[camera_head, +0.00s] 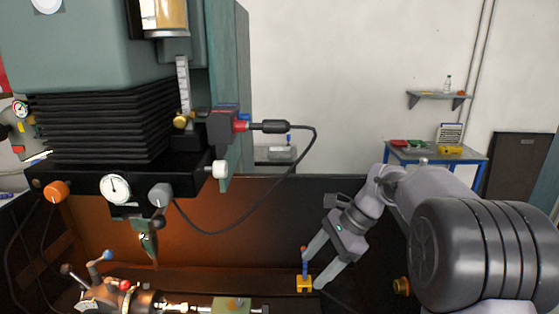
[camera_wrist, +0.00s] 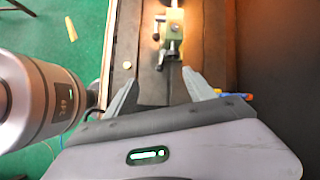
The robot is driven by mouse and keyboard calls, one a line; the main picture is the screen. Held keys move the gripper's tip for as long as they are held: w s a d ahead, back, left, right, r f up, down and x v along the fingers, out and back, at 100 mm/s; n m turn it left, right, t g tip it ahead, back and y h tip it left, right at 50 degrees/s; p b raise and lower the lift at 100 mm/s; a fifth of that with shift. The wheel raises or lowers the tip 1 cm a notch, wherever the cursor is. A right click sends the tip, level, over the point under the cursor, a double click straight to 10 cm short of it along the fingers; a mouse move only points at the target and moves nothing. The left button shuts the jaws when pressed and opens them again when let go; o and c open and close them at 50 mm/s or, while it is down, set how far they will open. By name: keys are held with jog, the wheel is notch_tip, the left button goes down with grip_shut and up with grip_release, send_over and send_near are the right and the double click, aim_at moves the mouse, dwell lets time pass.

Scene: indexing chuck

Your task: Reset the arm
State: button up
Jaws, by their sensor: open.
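My gripper (camera_head: 323,265) hangs at the end of my arm, to the right of the machine in the head view. Its two fingers are spread apart, with nothing seen between them. In the wrist view my gripper (camera_wrist: 163,90) is also open, above the dark machine bed (camera_wrist: 142,75). A small yellow block with a blue upright part (camera_head: 305,283) stands beside the left fingertip in the head view; I cannot tell whether they touch. The chuck fixture (camera_head: 125,298) with its levers is at the lower left of the head view.
The green machine head (camera_head: 120,45) with black bellows, a dial gauge (camera_head: 116,188) and a looping black cable (camera_head: 312,160) fills the left. A brown guard panel (camera_head: 230,215) stands behind my gripper. A blue table (camera_head: 400,155) is at the back right. Air above my gripper is clear.

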jog(key=s+a+r+n+t+h+b, duration=0.1)
jog(key=s+r+n+t+h+b, duration=0.2)
jog(key=s, duration=0.9)
jog(key=s+f+n+t+b, duration=0.1)
jog(key=s+f+n+b, duration=0.1)
jog(key=s, duration=0.5)
jog(key=s+d+f+n+t+h+b, duration=0.1)
jog(key=s+f+n+t+b, duration=0.1)
jog(key=s+f+n, duration=0.2)
jog(key=s+n, duration=0.2)
jog(key=s, duration=0.2)
jog(key=shift+s+d, duration=0.2)
jog(key=shift+s, duration=0.05)
jog(key=shift+f, duration=0.1)
